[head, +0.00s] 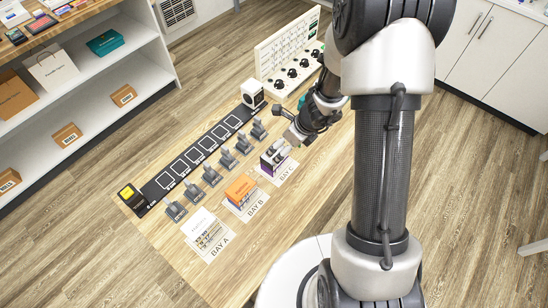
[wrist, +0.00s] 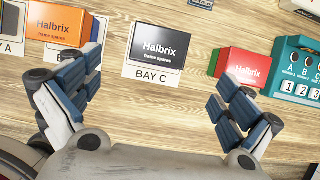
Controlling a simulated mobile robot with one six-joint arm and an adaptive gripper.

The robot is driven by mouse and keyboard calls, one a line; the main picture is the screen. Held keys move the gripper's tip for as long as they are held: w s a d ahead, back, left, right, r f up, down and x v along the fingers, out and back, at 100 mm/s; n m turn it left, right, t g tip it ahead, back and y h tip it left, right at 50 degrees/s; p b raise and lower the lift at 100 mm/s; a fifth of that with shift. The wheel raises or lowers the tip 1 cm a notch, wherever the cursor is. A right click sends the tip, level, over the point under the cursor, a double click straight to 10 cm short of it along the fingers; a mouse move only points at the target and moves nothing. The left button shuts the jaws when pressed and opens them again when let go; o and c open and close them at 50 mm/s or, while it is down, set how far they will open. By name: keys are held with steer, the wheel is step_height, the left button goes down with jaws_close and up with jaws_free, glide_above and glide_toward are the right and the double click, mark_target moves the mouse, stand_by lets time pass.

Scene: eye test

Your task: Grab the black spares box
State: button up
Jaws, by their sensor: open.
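A Halbrix frame spares box (wrist: 157,42) sits at the bay C card in the upper middle of the wrist view. In the head view a dark and white box (head: 273,158) stands at bay C, partly close under my gripper (head: 291,136). In the wrist view my gripper (wrist: 157,78) is open and empty, its blue-grey fingers spread to the left and right of the bay C box. The box lies beyond the fingertips, and I see no contact.
An orange box (head: 240,187) stands at bay B and a white box (head: 201,222) at bay A. In the wrist view a red Halbrix box (wrist: 246,64) and a teal counter device (wrist: 296,70) are close to the right finger. Grey clamps (head: 211,175) line the table.

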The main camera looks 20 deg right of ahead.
mark_target(274, 156)
steer(key=b+x, duration=0.4)
steer(key=x, duration=0.7)
steer(key=shift+w+a+f+b, duration=0.15)
steer(key=shift+w+b, duration=0.05)
steer(key=shift+b, duration=0.15)
steer(key=shift+c, duration=0.5)
steer(key=c, duration=1.1)
